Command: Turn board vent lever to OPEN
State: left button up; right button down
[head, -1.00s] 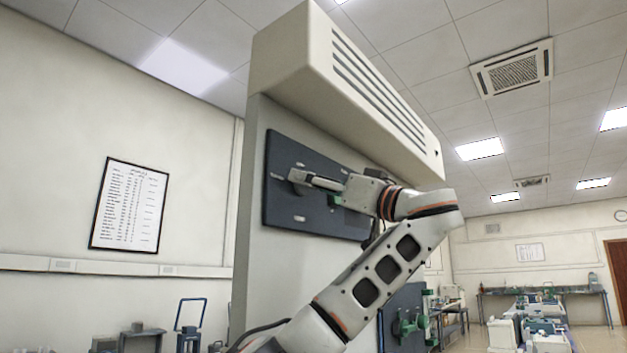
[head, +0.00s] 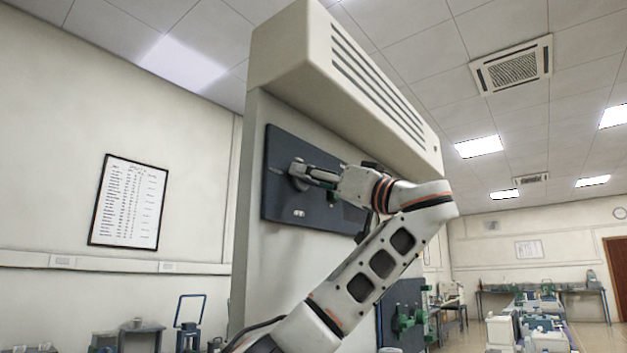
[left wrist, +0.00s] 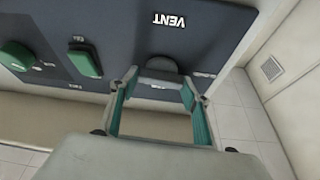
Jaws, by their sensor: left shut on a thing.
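The dark board (head: 325,217) is fixed to the side of a tall pale cabinet in the head view. My left gripper (head: 303,172) is at the board's upper left part, its fingers shut on the grey vent lever, whose round hub (head: 298,184) shows just behind the fingertips. In the left wrist view the white VENT label (left wrist: 169,20) reads upside down beyond the fingertips. The left gripper (left wrist: 165,82) shows there with teal inner pads around the lever; the lever's dark hub (left wrist: 161,65) is partly hidden. The lever's exact angle is hard to tell. My right gripper is not in view.
Two green knobs (left wrist: 85,60) (left wrist: 16,56) stand out from the board left of the fingers in the wrist view. The cabinet's slatted hood (head: 370,95) overhangs the board. A lower dark panel with green handles (head: 405,322) stands behind my forearm.

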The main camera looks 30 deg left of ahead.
pick_arm(q)
jog(key=shift+f+m+t+b, duration=0.15)
jog(key=shift+m+t+b, duration=0.3)
jog(key=shift+m, duration=0.65)
jog(key=m+t, duration=0.1)
jog(key=m, duration=0.1)
jog(key=shift+m+h, duration=0.3)
jog(key=m+t+h+p, duration=0.1)
jog(key=m, duration=0.2)
jog(key=m+t+h, duration=0.1)
jog(key=m, duration=0.3)
jog(key=m+t+h+p, duration=0.1)
jog(key=m, duration=0.2)
jog(key=shift+s+r+m+t+p, duration=0.1)
jog(key=shift+r+m+t+p, duration=0.2)
jog(key=shift+r+t, duration=0.1)
jog(key=m+h+p, duration=0.1)
jog(key=m+p, duration=0.1)
jog(key=m, duration=0.1)
jog(key=shift+h, duration=0.4)
jog(key=shift+m+h+p, duration=0.4)
jog(key=shift+m+p, duration=0.25)
jog(key=shift+m, duration=0.65)
jog(key=shift+f, duration=0.1)
